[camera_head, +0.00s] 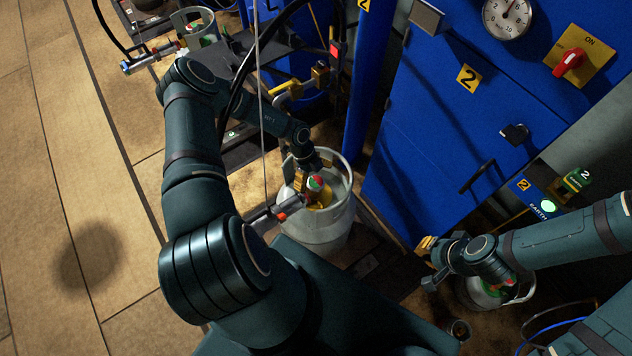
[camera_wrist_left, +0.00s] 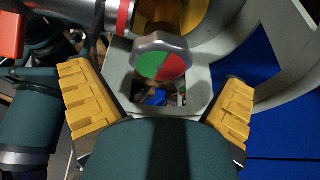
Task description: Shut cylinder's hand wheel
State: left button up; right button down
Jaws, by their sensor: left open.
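The hand wheel (camera_head: 315,183), coloured red and green on its face, sits on the valve at the top of a grey-white gas cylinder (camera_head: 322,232). In the left wrist view the hand wheel (camera_wrist_left: 163,58) is a grey knob with a green and red face, just ahead of the fingers. My left gripper (camera_head: 302,186) is at the cylinder's collar, close to the wheel. Its yellow fingers (camera_wrist_left: 160,100) are spread wide, with the wheel between and beyond them, apparently untouched. My right gripper (camera_head: 432,262) is at the lower right, away from this cylinder; its jaw opening is too small to judge.
The cylinder's collar (camera_head: 349,165) rings the valve, and a hose connector (camera_head: 268,215) joins it. A blue cabinet (camera_head: 440,130) stands to the right. Another cylinder (camera_head: 488,292) is under my right arm. Bare floor (camera_head: 60,190) lies at left.

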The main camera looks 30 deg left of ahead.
pick_arm(q)
jog(key=shift+x, duration=0.85)
jog(key=c, duration=1.2)
jog(key=shift+c, duration=0.2)
